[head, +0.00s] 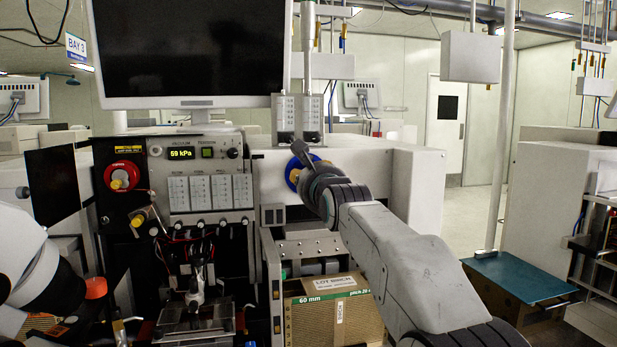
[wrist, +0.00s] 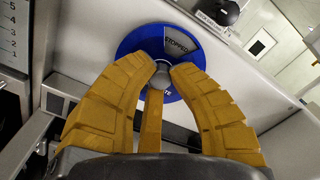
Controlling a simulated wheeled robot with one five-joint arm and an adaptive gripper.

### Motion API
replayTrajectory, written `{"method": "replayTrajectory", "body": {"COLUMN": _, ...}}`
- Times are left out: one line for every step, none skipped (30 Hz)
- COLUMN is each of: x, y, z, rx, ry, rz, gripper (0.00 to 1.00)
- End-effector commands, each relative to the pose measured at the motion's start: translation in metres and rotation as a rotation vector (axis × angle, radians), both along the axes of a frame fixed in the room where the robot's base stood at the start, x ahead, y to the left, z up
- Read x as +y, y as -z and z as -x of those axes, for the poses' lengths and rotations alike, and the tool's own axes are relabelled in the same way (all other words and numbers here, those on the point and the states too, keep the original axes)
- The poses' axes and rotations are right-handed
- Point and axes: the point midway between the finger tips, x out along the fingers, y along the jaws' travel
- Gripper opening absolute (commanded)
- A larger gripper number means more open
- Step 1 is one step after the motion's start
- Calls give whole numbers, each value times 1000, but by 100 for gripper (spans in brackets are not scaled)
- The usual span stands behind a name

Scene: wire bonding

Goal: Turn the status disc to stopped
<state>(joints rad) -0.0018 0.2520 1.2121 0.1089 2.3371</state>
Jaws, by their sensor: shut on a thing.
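The status disc is a blue round plate (wrist: 125,48) on a pale panel.
Left of the disc is an instrument panel (head: 205,180) with a 59 kPa display and a red knob (head: 122,176). A cardboard box (head: 335,312) sits below my arm. A black dome-shaped part (wrist: 224,11) is close to the disc's upper right.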

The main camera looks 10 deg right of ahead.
Motion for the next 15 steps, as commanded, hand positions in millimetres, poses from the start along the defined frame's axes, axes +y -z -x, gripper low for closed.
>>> {"method": "replayTrajectory", "body": {"x": 0, "y": -4, "z": 1, "rx": -9, "ry": -1, "rz": 0, "gripper": 0}}
{"method": "replayTrajectory", "body": {"x": 0, "y": -4, "z": 1, "rx": -9, "ry": -1, "rz": 0, "gripper": 20}}
{"method": "replayTrajectory", "body": {"x": 0, "y": -4, "z": 1, "rx": -9, "ry": -1, "rz": 1, "gripper": 24}}
{"method": "replayTrajectory", "body": {"x": 0, "y": -4, "z": 1, "rx": -9, "ry": -1, "rz": 1, "gripper": 26}}
{"method": "replayTrajectory", "body": {"x": 0, "y": -3, "z": 1, "rx": -8, "ry": -1, "rz": 1, "gripper": 29}}
{"method": "replayTrajectory", "body": {"x": 0, "y": -3, "z": 0, "rx": -8, "ry": -1, "rz": 1, "gripper": 33}}
{"method": "replayTrajectory", "body": {"x": 0, "y": -3, "z": 0, "rx": -6, "ry": -1, "rz": 1, "gripper": 35}}
{"method": "replayTrajectory", "body": {"x": 0, "y": -3, "z": 0, "rx": -6, "ry": -1, "rz": 1, "gripper": 38}}
{"method": "replayTrajectory", "body": {"x": 0, "y": -2, "z": 0, "rx": -6, "ry": 0, "rz": 1, "gripper": 41}}
{"method": "replayTrajectory", "body": {"x": 0, "y": -2, "z": 0, "rx": -5, "ry": -1, "rz": 1, "gripper": 44}}
{"method": "replayTrajectory", "body": {"x": 0, "y": -2, "z": 0, "rx": -5, "ry": -1, "rz": 1, "gripper": 45}}
{"method": "replayTrajectory", "body": {"x": 0, "y": -2, "z": 0, "rx": -4, "ry": 0, "rz": 1, "gripper": 45}}
{"method": "replayTrajectory", "body": {"x": 0, "y": -2, "z": 0, "rx": -4, "ry": 0, "rz": 1, "gripper": 45}}
{"method": "replayTrajectory", "body": {"x": 0, "y": -1, "z": 0, "rx": -4, "ry": -1, "rz": 1, "gripper": 45}}
{"method": "replayTrajectory", "body": {"x": 0, "y": -1, "z": 0, "rx": -3, "ry": 0, "rz": 1, "gripper": 45}}
